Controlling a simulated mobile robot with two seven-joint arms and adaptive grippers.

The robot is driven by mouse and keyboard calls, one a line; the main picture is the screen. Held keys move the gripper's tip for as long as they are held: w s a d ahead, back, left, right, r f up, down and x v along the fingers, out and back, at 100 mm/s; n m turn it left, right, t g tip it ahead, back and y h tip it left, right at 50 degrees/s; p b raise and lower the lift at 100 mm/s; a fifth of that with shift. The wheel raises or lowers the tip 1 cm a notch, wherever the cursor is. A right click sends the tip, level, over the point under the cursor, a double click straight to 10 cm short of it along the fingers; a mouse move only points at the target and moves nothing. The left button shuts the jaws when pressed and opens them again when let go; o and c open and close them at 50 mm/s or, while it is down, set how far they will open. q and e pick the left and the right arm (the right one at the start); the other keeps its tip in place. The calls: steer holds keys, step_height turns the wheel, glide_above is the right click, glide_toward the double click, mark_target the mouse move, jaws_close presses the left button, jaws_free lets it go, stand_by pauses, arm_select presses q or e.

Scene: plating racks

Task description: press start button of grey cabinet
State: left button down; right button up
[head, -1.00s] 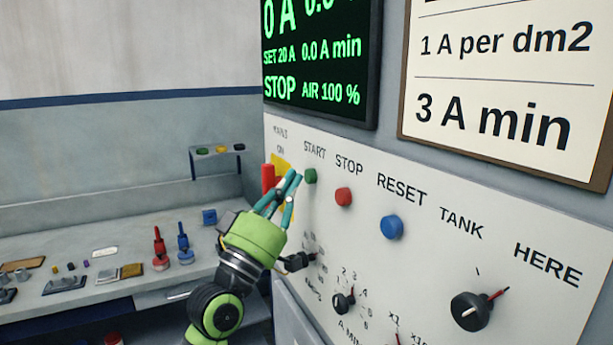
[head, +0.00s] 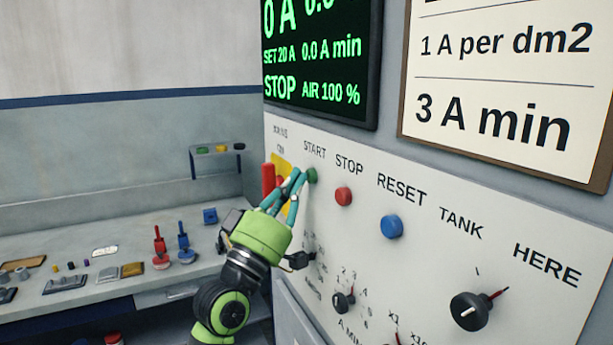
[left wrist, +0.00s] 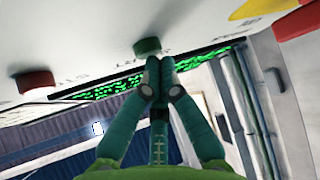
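The green start button (head: 312,175) sits on the white panel of the grey cabinet (head: 390,62), under the word START. My left gripper (head: 301,174) is shut and empty, its teal fingertips together right beside the green button. In the left wrist view the fingertips (left wrist: 158,62) point at the green button (left wrist: 147,46) and overlap its near edge; I cannot tell whether they touch it. The display (head: 322,60) reads STOP, 0 A and SET 20 A. My right gripper is not in view.
The red stop button (head: 343,196) and blue reset button (head: 391,227) lie right of the start button. A red handle on a yellow plate (head: 282,166) is close on the left. Black knobs (head: 474,311) stick out below. A bench (head: 120,288) with small parts stands at left.

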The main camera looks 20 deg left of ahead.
arm_select(q)
steer(key=shift+w+d, duration=0.15)
stand_by(0.5)
steer(key=shift+s+a, duration=0.6)
steer(key=shift+s, duration=0.05)
steer(key=s+a, duration=0.1)
steer(key=s, duration=0.1)
steer(key=s+a, duration=0.1)
steer(key=a, duration=0.1)
steer(key=shift+s+a, duration=0.15)
steer(key=shift+s, duration=0.2)
